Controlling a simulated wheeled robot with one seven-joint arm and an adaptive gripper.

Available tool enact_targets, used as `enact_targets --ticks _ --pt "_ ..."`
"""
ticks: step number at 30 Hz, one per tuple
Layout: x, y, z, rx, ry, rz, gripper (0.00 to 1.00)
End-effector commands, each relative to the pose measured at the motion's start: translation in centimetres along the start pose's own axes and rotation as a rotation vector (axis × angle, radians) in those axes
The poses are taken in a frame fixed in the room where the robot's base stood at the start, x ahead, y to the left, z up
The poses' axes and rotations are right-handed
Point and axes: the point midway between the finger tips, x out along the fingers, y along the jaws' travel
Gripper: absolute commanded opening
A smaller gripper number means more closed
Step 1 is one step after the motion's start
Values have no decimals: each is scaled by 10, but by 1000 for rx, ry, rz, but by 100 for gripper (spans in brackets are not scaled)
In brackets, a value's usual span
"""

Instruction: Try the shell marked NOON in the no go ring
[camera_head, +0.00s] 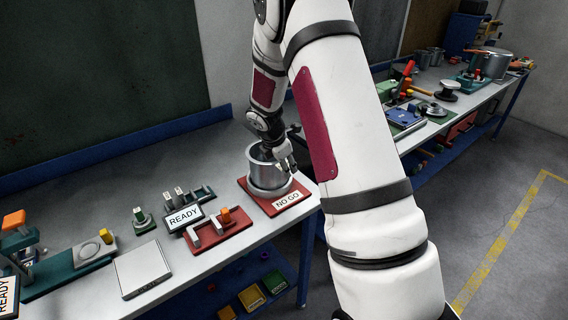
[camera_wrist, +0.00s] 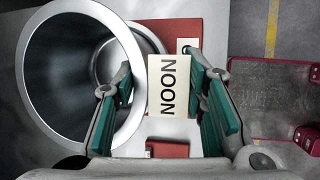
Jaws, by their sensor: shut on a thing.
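The grey metal shell (camera_head: 262,174) stands upright over the red NO GO plate (camera_head: 249,198) in the head view. A metal ring (camera_head: 270,192) shows around its lower end; I cannot tell whether the shell rests fully in it. In the wrist view the shell's open mouth (camera_wrist: 62,85) fills the left, and a pale tag marked NOON (camera_wrist: 168,87) shows between the fingers. My gripper (camera_head: 284,160) is shut on the shell's wall at the near right of its rim. It also shows in the wrist view (camera_wrist: 160,95). The finger contact is partly hidden.
A READY sign (camera_head: 184,217) and a red fixture with grey posts (camera_head: 217,231) stand left of the plate. A flat silver box (camera_head: 142,268) lies farther left. The bench edge is close on the plate's right. A second bench (camera_head: 440,127) holds several tools and pots.

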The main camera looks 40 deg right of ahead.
Motion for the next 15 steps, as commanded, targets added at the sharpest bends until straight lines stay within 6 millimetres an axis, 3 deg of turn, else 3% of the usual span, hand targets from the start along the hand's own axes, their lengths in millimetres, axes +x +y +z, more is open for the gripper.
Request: enact_targets --ticks 15 --pt "7 -2 -2 0 0 -1 0"
